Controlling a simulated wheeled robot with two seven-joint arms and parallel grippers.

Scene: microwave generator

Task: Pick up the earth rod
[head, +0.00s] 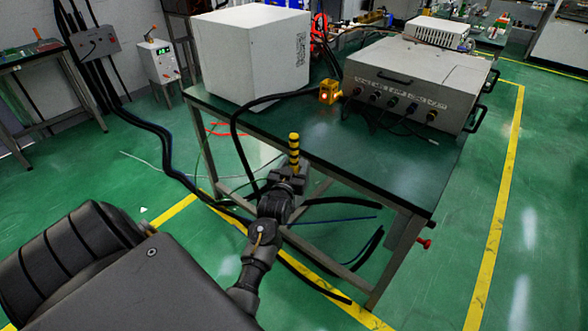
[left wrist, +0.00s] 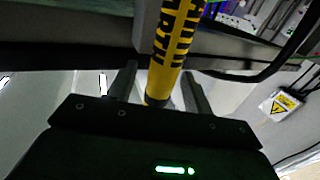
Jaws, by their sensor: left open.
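The earth rod (head: 294,145) is a yellow rod with black bands, standing about upright at the near left edge of the green-topped table (head: 350,165). In the left wrist view the earth rod (left wrist: 178,35) shows black lettering, and its dark lower end comes down between the fingers. My left gripper (head: 291,172) is at the rod's lower part, seen against the table edge. In the left wrist view the left gripper (left wrist: 160,88) is open, with one finger on each side of the rod. I cannot tell whether a finger touches it. My right gripper is not in view.
A white box (head: 250,55) and a grey control unit (head: 415,85) with knobs and handles stand on the table. A small yellow device (head: 328,92) with a lit orange lamp sits between them, and a black cable (head: 240,120) loops near the gripper. The table's front middle is clear.

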